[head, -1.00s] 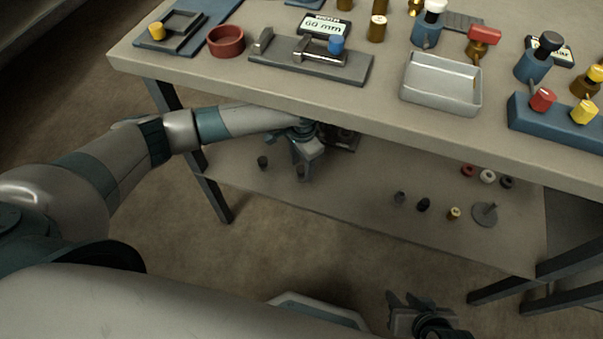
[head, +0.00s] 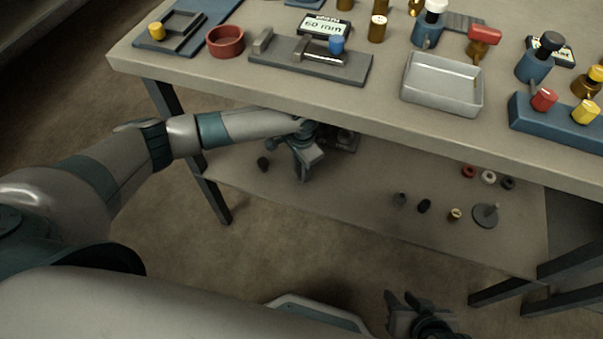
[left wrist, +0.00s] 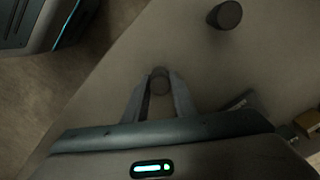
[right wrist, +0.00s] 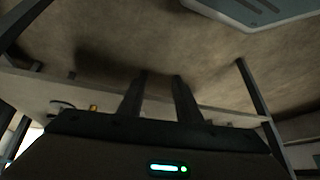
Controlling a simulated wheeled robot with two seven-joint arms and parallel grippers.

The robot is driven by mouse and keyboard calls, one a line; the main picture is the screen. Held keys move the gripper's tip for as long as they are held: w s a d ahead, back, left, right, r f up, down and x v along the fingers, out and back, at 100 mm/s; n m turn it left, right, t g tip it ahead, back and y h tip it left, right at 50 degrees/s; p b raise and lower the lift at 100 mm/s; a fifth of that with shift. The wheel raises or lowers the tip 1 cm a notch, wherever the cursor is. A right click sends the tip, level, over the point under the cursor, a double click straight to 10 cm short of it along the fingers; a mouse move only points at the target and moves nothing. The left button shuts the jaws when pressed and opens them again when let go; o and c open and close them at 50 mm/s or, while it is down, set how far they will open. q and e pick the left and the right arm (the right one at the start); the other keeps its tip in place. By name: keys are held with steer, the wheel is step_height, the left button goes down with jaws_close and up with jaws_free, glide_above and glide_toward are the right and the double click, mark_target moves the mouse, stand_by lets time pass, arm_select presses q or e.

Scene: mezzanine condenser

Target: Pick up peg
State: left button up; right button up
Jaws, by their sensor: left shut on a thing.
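My left gripper (head: 304,171) is at the lower shelf under the table top. In the left wrist view its two fingers (left wrist: 160,84) are closed on the sides of a small grey round peg (left wrist: 160,75). In the head view the gripper hides this peg. My right gripper (head: 408,298) is low in front of the table, away from the shelf. Its fingers are apart with nothing between them in the right wrist view (right wrist: 160,76).
The lower shelf (head: 350,190) lies under the table top (head: 300,87), whose front edge is close above my left arm. Several small dark and brass pieces and a grey disc with a pin (head: 486,215) sit further right on the shelf. A table leg (head: 212,190) stands left.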

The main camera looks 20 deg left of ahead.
arm_select(q)
steer(key=shift+r, duration=0.15)
